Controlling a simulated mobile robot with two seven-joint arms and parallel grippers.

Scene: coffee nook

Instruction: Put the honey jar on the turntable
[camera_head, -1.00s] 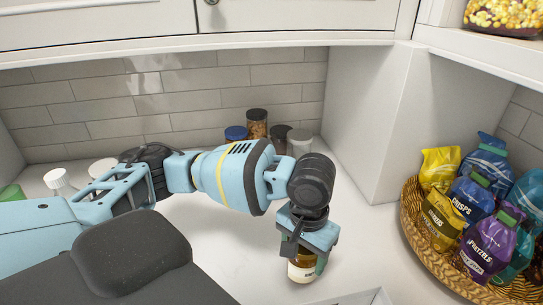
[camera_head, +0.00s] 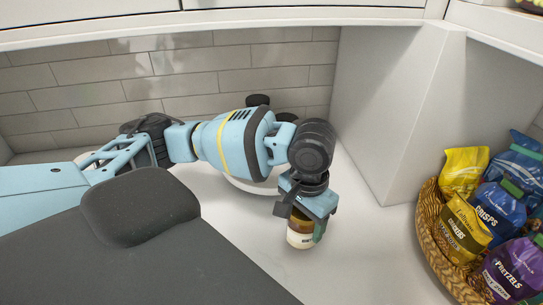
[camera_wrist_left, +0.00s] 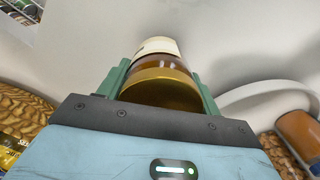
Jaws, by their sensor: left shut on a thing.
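The honey jar (camera_head: 299,232), with amber contents and a pale label, is held in my left gripper (camera_head: 305,220) over the white counter. I cannot tell whether its base touches the counter. In the left wrist view the jar (camera_wrist_left: 158,82), with its gold lid towards me, sits between the green fingers of my left gripper (camera_wrist_left: 160,84). A white round rim, apparently the turntable (camera_head: 254,187), shows behind my left forearm and is mostly hidden. A white curved rim also shows in the left wrist view (camera_wrist_left: 258,91). My right gripper is out of view.
A woven basket (camera_head: 436,240) with several snack bags stands at the right. Dark-lidded jars (camera_head: 257,100) stand behind my arm. A white wall panel (camera_head: 385,110) stands right of the arm. The counter (camera_head: 350,265) in front of the jar is clear.

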